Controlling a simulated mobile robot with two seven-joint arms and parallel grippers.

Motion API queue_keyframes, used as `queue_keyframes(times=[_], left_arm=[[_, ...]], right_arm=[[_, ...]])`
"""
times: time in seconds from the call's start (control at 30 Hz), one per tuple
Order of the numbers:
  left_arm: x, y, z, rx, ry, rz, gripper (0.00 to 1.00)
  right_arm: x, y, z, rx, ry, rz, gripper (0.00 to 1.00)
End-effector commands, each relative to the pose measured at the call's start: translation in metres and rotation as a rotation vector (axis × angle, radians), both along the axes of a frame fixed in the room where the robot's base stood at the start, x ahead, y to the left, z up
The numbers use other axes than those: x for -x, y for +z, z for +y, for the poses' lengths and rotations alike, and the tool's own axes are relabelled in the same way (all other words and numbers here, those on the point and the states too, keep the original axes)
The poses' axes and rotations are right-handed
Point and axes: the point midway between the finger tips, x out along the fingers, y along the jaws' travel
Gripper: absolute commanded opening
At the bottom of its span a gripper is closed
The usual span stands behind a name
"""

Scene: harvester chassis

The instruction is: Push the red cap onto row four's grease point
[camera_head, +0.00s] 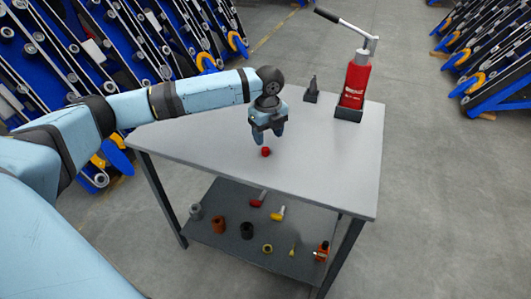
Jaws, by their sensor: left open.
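The small red cap (266,152) lies on the grey table top, left of its middle. My left gripper (267,138) is open and points down just above and behind the cap. I cannot tell whether its fingertips touch the cap. The left arm comes in from the left over the table's left edge. Rows of harvester units (110,45) stand at the upper left; row four's grease point cannot be made out. My right gripper is not in view.
A red grease pump (353,88) with a long handle stands at the table's back right, beside a small dark nozzle piece (312,90). The table's (335,165) front right is clear. Its lower shelf (215,235) holds several small parts and tools. More units (490,75) stand at the right.

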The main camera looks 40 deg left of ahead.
Motion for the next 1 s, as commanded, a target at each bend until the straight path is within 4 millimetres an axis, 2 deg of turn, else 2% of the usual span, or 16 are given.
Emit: queue_keyframes(times=[0.17,0.4,0.67,0.8,0.9,1.0], left_arm=[[0.002,-0.015,0.002,-0.001,0.000,0.002,0.57],[0.005,-0.049,0.005,-0.001,-0.001,0.001,0.57],[0.005,-0.052,0.005,-0.001,-0.001,-0.001,0.57],[0.005,-0.052,0.005,-0.001,-0.001,-0.001,0.25],[0.005,-0.052,0.005,-0.001,-0.001,-0.001,0.04],[0.005,-0.052,0.006,-0.001,-0.001,-0.001,0.04]], right_arm=[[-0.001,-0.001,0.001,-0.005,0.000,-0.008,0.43],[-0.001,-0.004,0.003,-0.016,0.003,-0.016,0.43],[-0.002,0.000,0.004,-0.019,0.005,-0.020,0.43],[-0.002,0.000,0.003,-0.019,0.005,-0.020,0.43],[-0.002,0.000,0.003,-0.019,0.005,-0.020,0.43],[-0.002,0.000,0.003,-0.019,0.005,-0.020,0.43]])
